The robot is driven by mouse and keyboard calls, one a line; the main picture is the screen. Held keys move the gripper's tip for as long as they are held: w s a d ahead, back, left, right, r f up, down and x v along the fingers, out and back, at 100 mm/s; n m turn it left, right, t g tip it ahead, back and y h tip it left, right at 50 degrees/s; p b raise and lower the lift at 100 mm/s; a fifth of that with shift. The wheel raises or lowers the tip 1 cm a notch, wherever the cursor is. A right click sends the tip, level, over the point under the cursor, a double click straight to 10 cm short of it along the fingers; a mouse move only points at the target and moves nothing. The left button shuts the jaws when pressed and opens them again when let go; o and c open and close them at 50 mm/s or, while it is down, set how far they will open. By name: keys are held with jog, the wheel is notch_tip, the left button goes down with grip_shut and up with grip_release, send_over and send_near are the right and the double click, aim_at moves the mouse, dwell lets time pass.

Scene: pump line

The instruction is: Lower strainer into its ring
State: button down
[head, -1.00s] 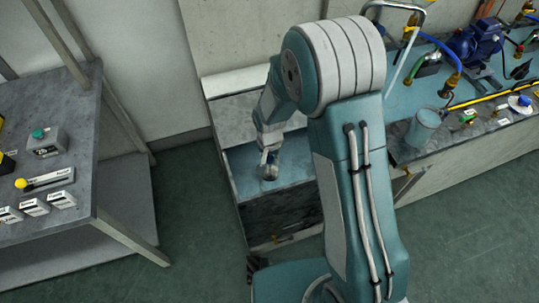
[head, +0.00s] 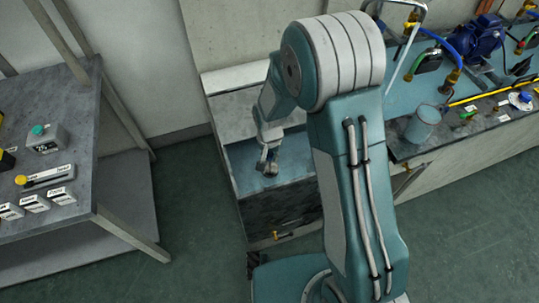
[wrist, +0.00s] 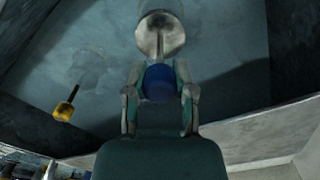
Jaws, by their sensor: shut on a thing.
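In the wrist view the strainer shows as a round metal head (wrist: 160,35) with a blue handle (wrist: 160,82). My gripper (wrist: 160,92) is shut on the blue handle, one finger on each side. The metal head points away from my gripper, over a blue-grey surface. A faint, clear round shape (wrist: 88,62) lies left of the strainer; I cannot tell if it is the ring. In the head view my gripper (head: 268,158) is low over the blue-topped basin or counter (head: 295,172), beyond my arm. Whether the strainer touches anything there is unclear.
A yellow-handled part (wrist: 65,110) is left of my gripper in the wrist view. A grey bench (head: 75,110) with a small box and labelled blocks stands left.

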jog(key=shift+f, duration=1.45)
jog(key=shift+c, duration=1.9)
grip_release()
jog(key=shift+r, duration=4)
notch_tip(320, 180, up, 12)
jog(key=shift+a, duration=0.15)
